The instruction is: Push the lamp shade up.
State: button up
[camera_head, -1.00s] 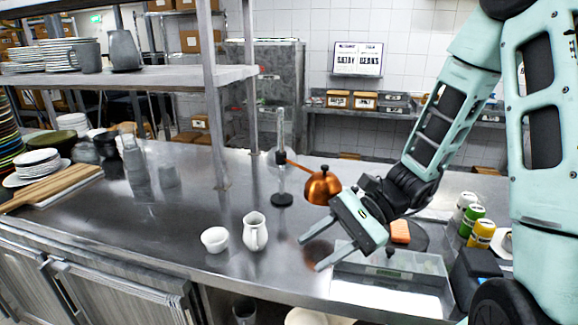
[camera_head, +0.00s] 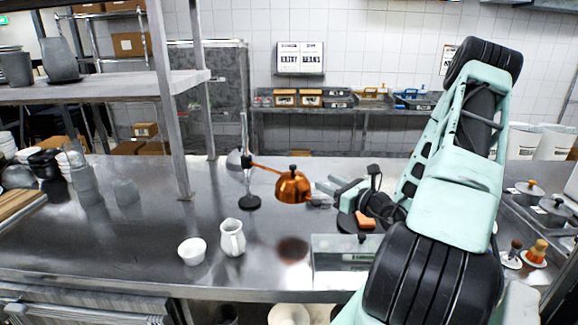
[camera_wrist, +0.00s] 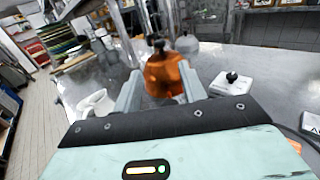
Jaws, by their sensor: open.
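The lamp has a copper dome shade (camera_head: 293,187) with a dark knob on top. The shade hangs above the steel counter. My gripper (camera_head: 322,193) is just right of the shade, at about its height, and points left at it. In the wrist view the shade (camera_wrist: 164,76) shows ahead, between the two spread fingers of my gripper (camera_wrist: 162,88). The fingers are open and hold nothing. I cannot tell whether they touch the shade.
A white pitcher (camera_head: 231,238) and a white bowl (camera_head: 192,250) stand front left of the lamp. A shelf post (camera_head: 170,110) rises left of the lamp. The counter behind the lamp is mostly clear.

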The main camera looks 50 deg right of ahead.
aim_at(296, 168)
jog(key=w+p, duration=0.1)
jog(key=w, duration=0.4)
jog(key=w+p, duration=0.2)
jog(key=w, duration=0.3)
jog(key=w+d+p, duration=0.1)
jog(key=w, duration=0.3)
jog(key=shift+w+p, duration=0.4)
